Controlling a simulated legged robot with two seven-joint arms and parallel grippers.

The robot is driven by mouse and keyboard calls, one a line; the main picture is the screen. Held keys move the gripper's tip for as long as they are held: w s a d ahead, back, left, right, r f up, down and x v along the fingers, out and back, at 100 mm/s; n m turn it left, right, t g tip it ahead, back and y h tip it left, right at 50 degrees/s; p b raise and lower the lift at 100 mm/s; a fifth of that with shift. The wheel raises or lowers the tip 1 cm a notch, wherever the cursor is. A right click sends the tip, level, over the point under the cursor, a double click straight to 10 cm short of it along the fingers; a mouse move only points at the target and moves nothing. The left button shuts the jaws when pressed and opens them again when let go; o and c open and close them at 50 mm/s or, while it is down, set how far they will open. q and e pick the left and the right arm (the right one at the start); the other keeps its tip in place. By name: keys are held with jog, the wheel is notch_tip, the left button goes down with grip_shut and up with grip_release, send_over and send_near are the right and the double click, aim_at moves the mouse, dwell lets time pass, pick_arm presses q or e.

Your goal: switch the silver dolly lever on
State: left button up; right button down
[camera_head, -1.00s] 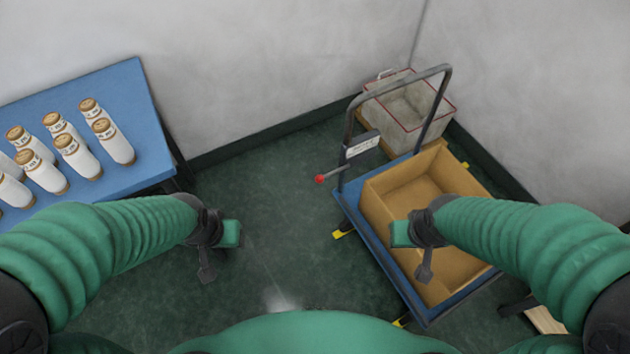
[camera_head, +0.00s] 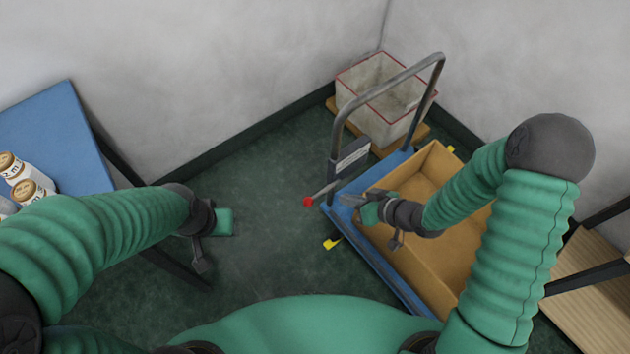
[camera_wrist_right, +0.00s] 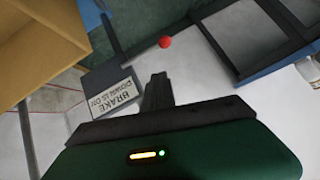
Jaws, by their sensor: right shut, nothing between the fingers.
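The lever is a thin silver rod (camera_head: 322,190) with a red ball knob (camera_head: 308,202). It sticks out to the left from a grey labelled plate (camera_head: 351,160) on the handle of the blue dolly (camera_head: 402,287), sloping down toward the knob. My right gripper (camera_head: 346,200) is shut and empty, to the right of the knob and apart from it, over the dolly's near handle end. In the right wrist view the knob (camera_wrist_right: 165,42) shows just beyond the shut fingers (camera_wrist_right: 157,80); the rod is not clear there. The plate's label (camera_wrist_right: 115,97) reads upside down: "BRAKE DOWN IS ON". My left gripper (camera_head: 222,222) hangs over bare floor.
A cardboard box (camera_head: 437,170) sits on the dolly, beside my right forearm. The dolly's upright bar handle (camera_head: 392,80) rises behind the lever. A grey bin (camera_head: 360,75) stands in the corner. A blue table (camera_head: 55,130) with white bottles is at left. Floor left of the knob is clear.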

aim_at(323, 192)
pick_arm(q)
jog(key=f+b, duration=0.2)
jog(key=shift+s+d+f+b, duration=0.15)
jog(key=shift+s+d+b, duration=0.05)
jog(key=shift+d+b, duration=0.2)
pick_arm(e)
jog(key=w+a+f+y, duration=0.1)
jog(key=w+a+f, duration=0.3)
jog(key=a+f, duration=0.4)
jog(key=shift+w+f, duration=0.35)
jog(key=shift+f, duration=0.1)
pick_arm(q)
jog(key=shift+d+f, duration=0.1)
